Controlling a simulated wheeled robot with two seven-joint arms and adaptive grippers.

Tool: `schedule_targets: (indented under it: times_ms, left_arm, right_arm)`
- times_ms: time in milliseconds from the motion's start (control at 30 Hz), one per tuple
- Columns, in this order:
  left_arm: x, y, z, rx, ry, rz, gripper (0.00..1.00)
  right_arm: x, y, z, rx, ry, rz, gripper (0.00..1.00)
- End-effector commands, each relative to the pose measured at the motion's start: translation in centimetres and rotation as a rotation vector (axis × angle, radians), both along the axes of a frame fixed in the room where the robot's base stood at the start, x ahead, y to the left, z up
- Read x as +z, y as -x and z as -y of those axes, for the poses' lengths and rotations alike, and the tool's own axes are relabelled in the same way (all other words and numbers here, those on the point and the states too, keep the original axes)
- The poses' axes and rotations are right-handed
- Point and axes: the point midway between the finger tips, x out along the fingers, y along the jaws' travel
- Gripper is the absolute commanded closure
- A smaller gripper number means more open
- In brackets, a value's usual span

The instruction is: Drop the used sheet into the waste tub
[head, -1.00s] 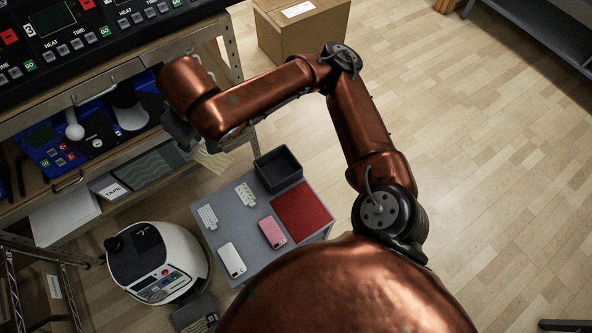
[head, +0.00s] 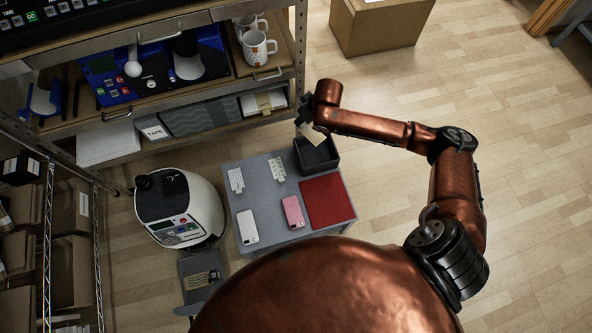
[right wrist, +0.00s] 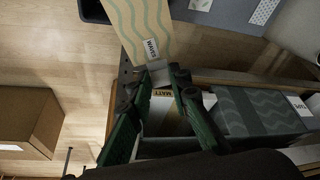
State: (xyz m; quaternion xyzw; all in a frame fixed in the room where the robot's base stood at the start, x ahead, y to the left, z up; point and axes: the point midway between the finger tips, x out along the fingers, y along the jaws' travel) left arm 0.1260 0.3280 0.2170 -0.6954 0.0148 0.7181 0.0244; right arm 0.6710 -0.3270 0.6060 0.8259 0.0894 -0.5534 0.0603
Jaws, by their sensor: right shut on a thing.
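The used sheet, beige with wavy green lines and a "WAVES" label, shows in the right wrist view (right wrist: 140,28) and as a small pale piece in the head view (head: 315,134). My right gripper (right wrist: 160,76) is shut on one end of it; in the head view the gripper (head: 306,123) is at the back left of the waste tub. The waste tub (head: 325,160) is a dark open box at the back of the grey table. The sheet overlaps the tub's opening in the picture; its height above the tub is hard to judge. My left gripper is not in view.
The grey table (head: 275,222) also holds a red mat (head: 324,203), a pink phone (head: 292,212), a white phone (head: 247,227) and two white patterned pieces. A shelf unit with a blue press (head: 112,82) and mugs (head: 258,48) stands behind. A white machine (head: 178,205) is at left.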

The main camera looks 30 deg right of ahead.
Motion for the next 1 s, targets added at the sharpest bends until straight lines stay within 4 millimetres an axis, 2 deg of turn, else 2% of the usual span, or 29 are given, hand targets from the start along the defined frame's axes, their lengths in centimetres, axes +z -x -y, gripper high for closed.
schedule_targets:
  times_ms: [33,100,233,467,567,1000]
  left_arm:
    - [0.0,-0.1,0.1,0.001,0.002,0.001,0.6]
    - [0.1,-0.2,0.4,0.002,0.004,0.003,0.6]
    - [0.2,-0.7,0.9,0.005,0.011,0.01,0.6]
    - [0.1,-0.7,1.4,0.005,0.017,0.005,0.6]
    - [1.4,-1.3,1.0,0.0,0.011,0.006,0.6]
    - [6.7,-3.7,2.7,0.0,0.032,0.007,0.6]
  right_arm:
    - [-2.2,0.6,1.3,0.006,0.0,-0.006,0.9]
    - [-4.3,1.0,2.6,0.027,-0.001,-0.004,0.9]
    - [-6.9,1.8,4.2,0.057,-0.001,0.0,0.9]
    - [-8.4,2.2,4.9,0.073,-0.002,0.002,0.9]
    - [-8.8,2.2,4.9,0.073,-0.002,0.001,0.9]
    - [-11.2,2.2,4.9,0.071,-0.002,0.0,0.9]
